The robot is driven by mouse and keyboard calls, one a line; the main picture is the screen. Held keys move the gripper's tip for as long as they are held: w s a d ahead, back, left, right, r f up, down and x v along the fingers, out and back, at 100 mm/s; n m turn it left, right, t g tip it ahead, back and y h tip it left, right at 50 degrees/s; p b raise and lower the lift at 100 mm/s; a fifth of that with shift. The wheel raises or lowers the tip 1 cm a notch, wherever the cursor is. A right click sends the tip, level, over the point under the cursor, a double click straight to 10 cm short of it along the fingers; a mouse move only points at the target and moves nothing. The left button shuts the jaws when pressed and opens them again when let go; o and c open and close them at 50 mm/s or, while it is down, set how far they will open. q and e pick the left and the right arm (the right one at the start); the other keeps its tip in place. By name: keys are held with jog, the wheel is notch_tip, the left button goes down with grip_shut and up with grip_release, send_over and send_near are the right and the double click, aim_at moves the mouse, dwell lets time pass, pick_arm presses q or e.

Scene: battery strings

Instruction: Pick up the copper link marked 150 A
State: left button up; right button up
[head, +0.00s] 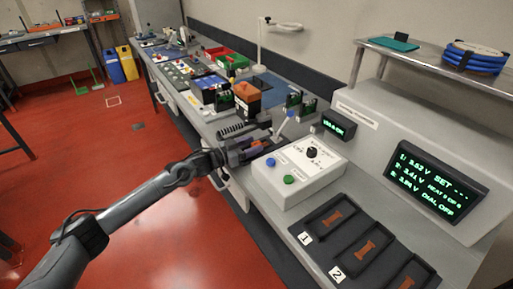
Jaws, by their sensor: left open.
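Three copper-coloured links lie flat in the black tray (345,244) at the lower right, one per compartment. The first link (333,217) is by label 1, the second link (365,248) is by label 2, and the third link (407,284) is cut by the bottom edge. Any rating marks on them are too small to read, so I cannot tell which is 150 A. My left gripper (262,146) is open, beyond and left of the tray, beside the white control box. Small orange and purple parts show at its jaws; I cannot tell what they are. My right gripper is not in view.
The white control box (297,171), with a black knob, a lever and green and blue buttons, stands between my left gripper and the tray. A grey console (405,150) with green readouts rises behind. Cluttered parts and bins line the bench beyond.

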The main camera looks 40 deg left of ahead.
pick_arm(q)
grip_shut()
dwell(0.4)
jog(key=shift+r, duration=0.1)
